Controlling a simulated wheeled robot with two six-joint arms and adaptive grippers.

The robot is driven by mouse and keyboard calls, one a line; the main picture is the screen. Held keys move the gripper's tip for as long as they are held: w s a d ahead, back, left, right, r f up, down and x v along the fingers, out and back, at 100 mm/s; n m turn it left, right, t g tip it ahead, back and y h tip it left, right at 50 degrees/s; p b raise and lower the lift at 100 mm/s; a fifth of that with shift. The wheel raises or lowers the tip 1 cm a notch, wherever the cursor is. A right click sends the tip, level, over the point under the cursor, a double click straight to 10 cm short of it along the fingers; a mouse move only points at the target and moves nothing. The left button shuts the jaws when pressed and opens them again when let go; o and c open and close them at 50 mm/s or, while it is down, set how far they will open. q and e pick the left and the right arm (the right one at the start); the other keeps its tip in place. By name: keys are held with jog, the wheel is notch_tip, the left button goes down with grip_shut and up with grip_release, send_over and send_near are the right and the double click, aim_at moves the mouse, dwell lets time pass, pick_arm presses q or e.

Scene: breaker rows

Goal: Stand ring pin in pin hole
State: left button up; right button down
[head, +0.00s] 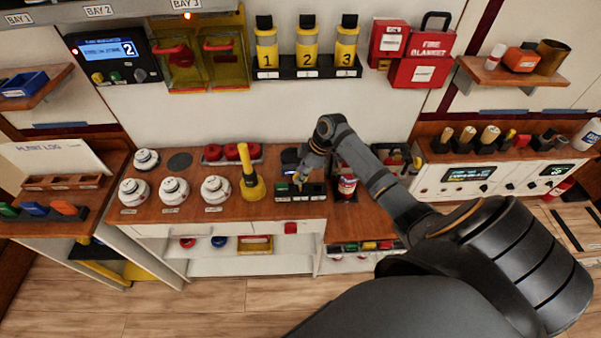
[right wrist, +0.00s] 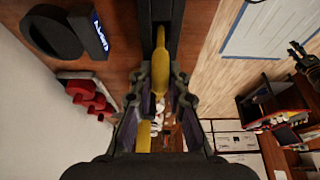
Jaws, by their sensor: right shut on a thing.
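My right gripper (head: 299,181) is low over a dark block with green marks (head: 312,191) on the middle bench. In the right wrist view the gripper (right wrist: 160,95) is shut on a slim yellow piece (right wrist: 160,65), which looks like the ring pin. Its far end points at a dark bar (right wrist: 160,12); I cannot tell whether they touch. More yellow shows lower between the fingers. The pin hole cannot be made out; the gripper and pin cover part of the block. My left gripper is not in view.
A yellow upright tool (head: 251,182) stands just left of the gripper. Red pieces (head: 231,152) sit in a tray behind it. White round devices (head: 215,189) stand farther left. A red-and-white can (head: 347,186) is close on the right, partly behind my arm.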

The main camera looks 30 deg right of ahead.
jog(key=shift+f+b, duration=0.55)
jog(key=shift+f, duration=0.55)
jog(key=c, duration=1.2)
grip_release()
jog(key=v, duration=1.2)
jog(key=shift+a+r, duration=0.1)
